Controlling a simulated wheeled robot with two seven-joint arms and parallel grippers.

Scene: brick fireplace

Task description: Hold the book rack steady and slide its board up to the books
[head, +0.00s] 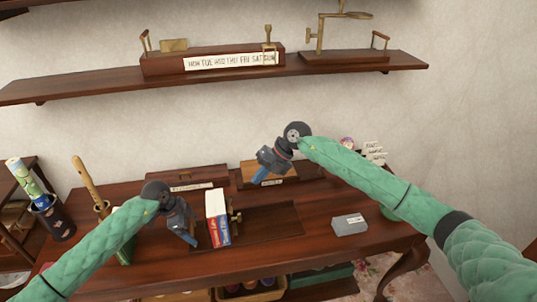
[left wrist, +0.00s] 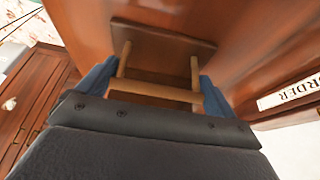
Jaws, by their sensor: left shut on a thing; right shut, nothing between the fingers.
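The book rack (head: 275,222) is a dark, low wooden base on the table. A few books (head: 217,203) with white page edges and red and blue spines stand at its left part. A small brass fitting (head: 236,216) sits just right of the books; I cannot clearly make out the board there. My left gripper (head: 190,240) is at the rack's left end. In the left wrist view its blue fingers are shut on a light wooden frame (left wrist: 155,90), apparently the rack's end. My right gripper (head: 259,177) is shut and empty, above and behind the rack.
A labelled wooden box (head: 270,172) stands behind, close to my right gripper. A grey box (head: 349,224) lies right of the rack. A dark cup with rolls (head: 50,215) stands at the left. A wall shelf (head: 345,68) carries wooden stands. The rack's right half is bare.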

